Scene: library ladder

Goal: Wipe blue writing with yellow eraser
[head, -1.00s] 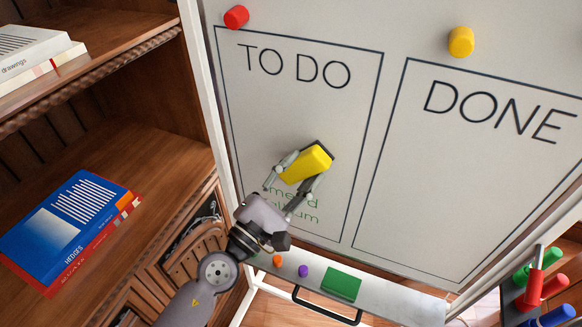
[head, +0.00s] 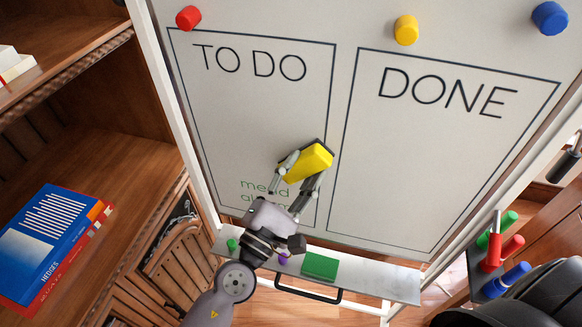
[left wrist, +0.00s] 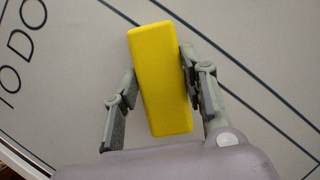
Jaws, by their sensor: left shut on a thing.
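My left gripper (head: 304,172) is shut on the yellow eraser (head: 309,163) at the whiteboard (head: 262,108), inside the TO DO box near its right line. The eraser has a dark underside facing the board; whether it touches the board I cannot tell. In the left wrist view the yellow eraser (left wrist: 160,80) sits tilted between the fingers. Green writing (head: 262,188) is left of and below the eraser, partly hidden by my gripper. No blue writing shows on the visible board. My right gripper is not in view.
Red (head: 188,17), yellow (head: 406,30) and blue (head: 550,18) magnets are along the board's top. The tray below (head: 385,282) holds a green block (head: 320,266) and small coloured pieces. A bookshelf (head: 95,150) stands left; a marker holder (head: 490,285) is at right.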

